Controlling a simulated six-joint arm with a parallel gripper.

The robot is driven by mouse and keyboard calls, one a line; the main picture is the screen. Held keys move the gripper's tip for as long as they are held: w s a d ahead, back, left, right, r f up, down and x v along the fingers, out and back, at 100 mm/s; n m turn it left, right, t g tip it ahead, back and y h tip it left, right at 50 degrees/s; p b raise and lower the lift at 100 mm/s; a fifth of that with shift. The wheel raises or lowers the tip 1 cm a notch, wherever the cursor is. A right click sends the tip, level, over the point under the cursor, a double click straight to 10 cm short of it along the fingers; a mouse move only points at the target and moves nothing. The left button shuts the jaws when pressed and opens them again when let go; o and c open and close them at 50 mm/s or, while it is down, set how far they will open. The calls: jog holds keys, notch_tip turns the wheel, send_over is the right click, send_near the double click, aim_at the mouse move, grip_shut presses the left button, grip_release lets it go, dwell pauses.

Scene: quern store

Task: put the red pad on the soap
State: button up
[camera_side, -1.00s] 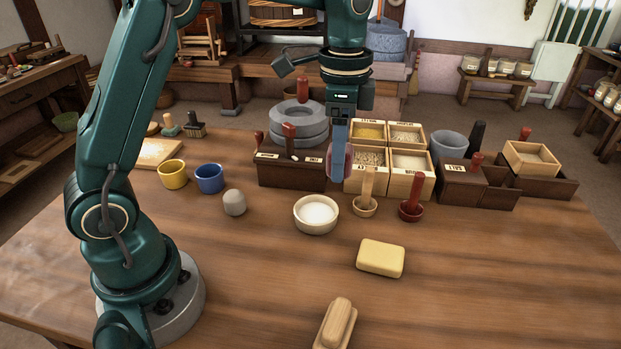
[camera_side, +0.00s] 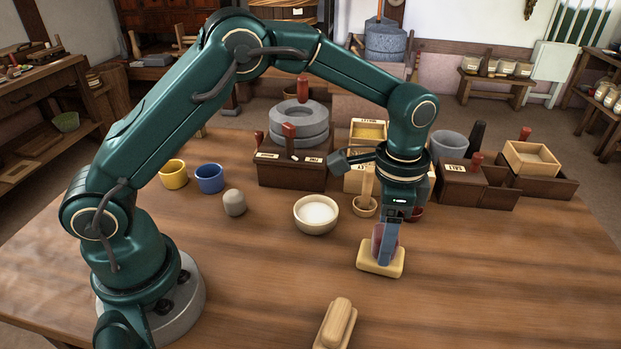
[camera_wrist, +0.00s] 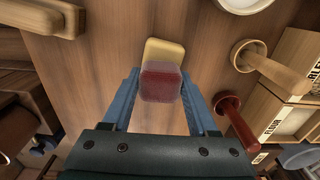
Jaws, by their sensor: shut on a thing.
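The soap (camera_side: 381,268) is a pale yellow block lying flat on the wooden table, right of centre. My gripper (camera_side: 386,252) is directly above it, pointing down. It is shut on the red pad (camera_side: 377,240), held on edge between the two blue fingers. In the wrist view the red pad (camera_wrist: 161,82) sits between the fingers and covers the near part of the soap (camera_wrist: 163,50). The pad's lower edge is at or just above the soap's top. I cannot tell whether they touch.
A white bowl (camera_side: 316,214) stands left of the soap. A wooden brush-like block (camera_side: 336,324) lies nearer the front. The table right of the soap is clear.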

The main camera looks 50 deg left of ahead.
jog(key=shift+f, duration=0.2)
jog(key=o, duration=1.3)
jog(key=shift+o, duration=0.2)
jog(key=s+a+r+n+t, duration=0.1)
jog(key=s+a+r, duration=0.1)
jog(key=r, duration=0.6)
jog(key=s+a+r+n+t, duration=0.1)
jog(key=a+r, duration=0.1)
jog(key=r, duration=0.6)
jog(key=s+a+f+n+t, duration=0.1)
jog(key=s+a+n, duration=0.2)
jog(key=s, duration=0.4)
jog(key=s+a+f+n+t, duration=0.2)
jog(key=s+n, duration=0.2)
jog(key=s, duration=0.3)
jog(key=shift+a+f+t, duration=0.3)
jog(key=shift+a, duration=0.1)
